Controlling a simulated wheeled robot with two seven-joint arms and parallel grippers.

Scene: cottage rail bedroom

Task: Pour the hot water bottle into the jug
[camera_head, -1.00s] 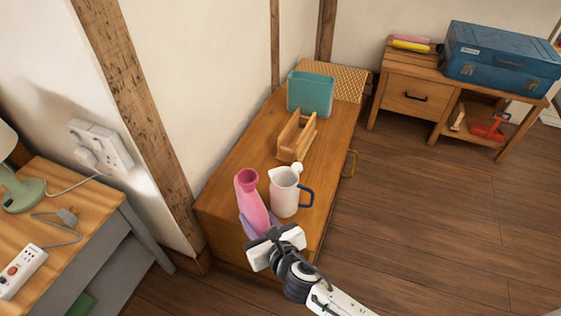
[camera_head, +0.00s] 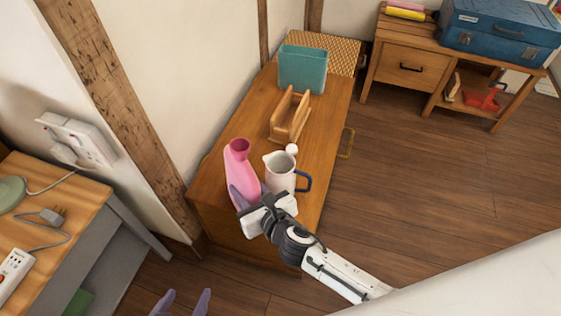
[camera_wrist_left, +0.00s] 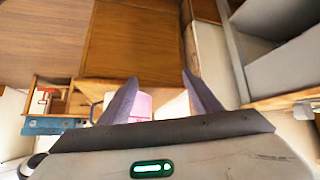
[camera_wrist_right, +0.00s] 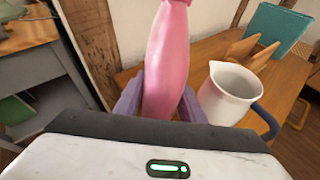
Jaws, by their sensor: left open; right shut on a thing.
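The pink hot water bottle (camera_head: 239,174) is roughly upright, mouth up, just left of the jug. It also shows in the right wrist view (camera_wrist_right: 167,60). My right gripper (camera_head: 252,204) is shut on its lower part, with purple fingers on both sides in the right wrist view. The white jug (camera_head: 279,175) with a dark blue handle stands upright and open-topped on the wooden cabinet (camera_head: 313,165). It also shows in the right wrist view (camera_wrist_right: 230,95). My left gripper (camera_head: 186,302) is open and empty at the bottom edge; only its fingertips show there.
A wooden rack (camera_head: 290,117) and a teal holder (camera_head: 302,69) stand behind the jug on the cabinet. A wall with a timber post (camera_head: 110,95) borders its left. A side table (camera_head: 40,205) is at left. Floor at right is clear.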

